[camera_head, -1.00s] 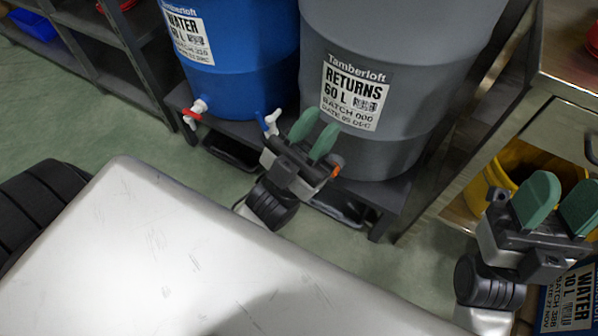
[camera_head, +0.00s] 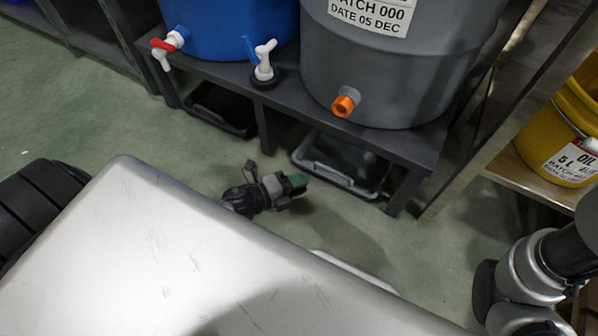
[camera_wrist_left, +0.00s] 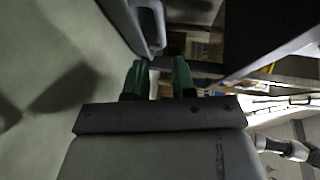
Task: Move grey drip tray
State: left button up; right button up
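The grey drip tray (camera_head: 335,180) stands on the floor under the low dark bench, below the grey barrel (camera_head: 400,70). Its front rim faces me; its inside is dark. My left gripper (camera_head: 298,184) is low over the floor, in front of the tray's left part and apart from it. The left wrist view shows its two green fingers (camera_wrist_left: 158,80) spread with nothing between them. A grey rim with a loop-like edge (camera_wrist_left: 152,28) lies just beyond the fingertips, probably the tray. My right arm is at the lower right; its gripper is out of view.
A black tray (camera_head: 222,112) sits under the blue barrel (camera_head: 228,30). Bench legs (camera_head: 404,190) flank the grey tray. A yellow oil bucket (camera_head: 562,140) stands right. The floor in front is clear.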

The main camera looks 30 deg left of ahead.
aim_at(334, 171)
pick_arm(q)
jog(key=shift+w, duration=0.1)
jog(key=b+x, duration=0.5)
jog(key=x, duration=0.4)
jog(key=shift+w+d+f, duration=0.2)
jog(key=shift+d, duration=0.05)
jog(key=shift+w+d, duration=0.3)
jog(key=shift+w, duration=0.15)
jog(key=shift+c, duration=0.4)
grip_shut()
